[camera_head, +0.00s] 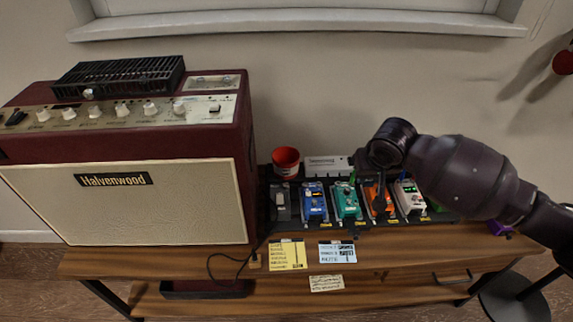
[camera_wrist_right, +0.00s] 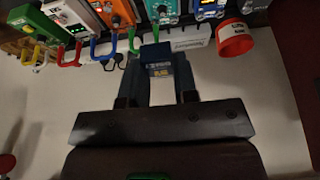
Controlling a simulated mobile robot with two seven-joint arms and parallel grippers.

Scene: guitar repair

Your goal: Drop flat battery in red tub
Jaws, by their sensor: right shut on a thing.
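The red tub (camera_head: 286,157) stands at the back of the pedalboard, beside the amplifier, and looks empty from above. It also shows in the right wrist view (camera_wrist_right: 235,41), at upper right. My right gripper (camera_head: 361,166) is above the back of the pedal row, to the right of the tub and apart from it. The battery is hard to make out in the head view, hidden by the gripper and arm. My left gripper is out of view.
Several coloured pedals, including a blue one (camera_head: 315,204) and a teal one (camera_head: 347,203), line the board under my arm. A white strip (camera_head: 322,168) lies between tub and gripper. A large amplifier (camera_head: 130,160) stands left. Cards (camera_head: 288,254) lie in front.

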